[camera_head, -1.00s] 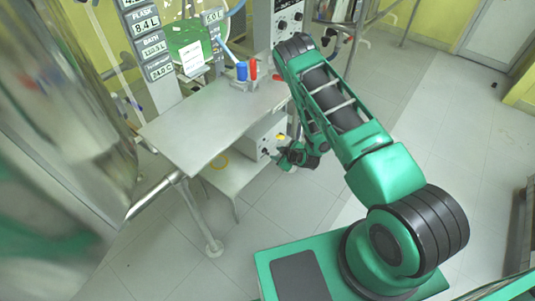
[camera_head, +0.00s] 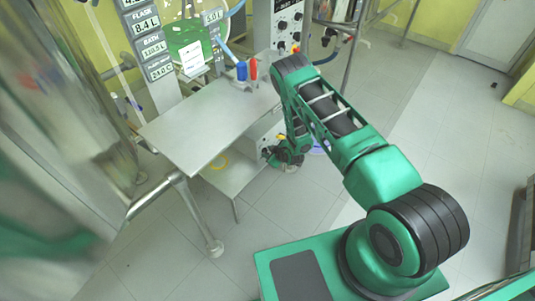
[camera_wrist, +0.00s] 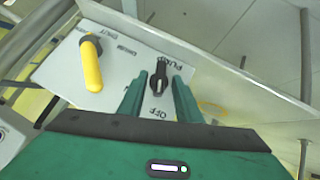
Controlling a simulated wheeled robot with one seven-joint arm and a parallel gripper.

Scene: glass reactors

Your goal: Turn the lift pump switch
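The pump switch is a black rotary knob (camera_wrist: 160,70) on a pale panel (camera_wrist: 115,75) in the wrist view. Lettering beside it, seen upside down, reads PUMP and OFF. My gripper (camera_wrist: 159,78) is open, with one green finger on each side of the knob; I cannot tell whether either touches it. In the head view my gripper (camera_head: 286,156) is low beside the white control box (camera_head: 263,132) under the bench, and my arm hides part of the box and the knob.
A yellow lever handle (camera_wrist: 92,64) is on the same panel, left of the knob. The metal bench (camera_head: 205,125) overhangs a lower shelf (camera_head: 228,175). A blue and a red object (camera_head: 252,70) are at the bench's back.

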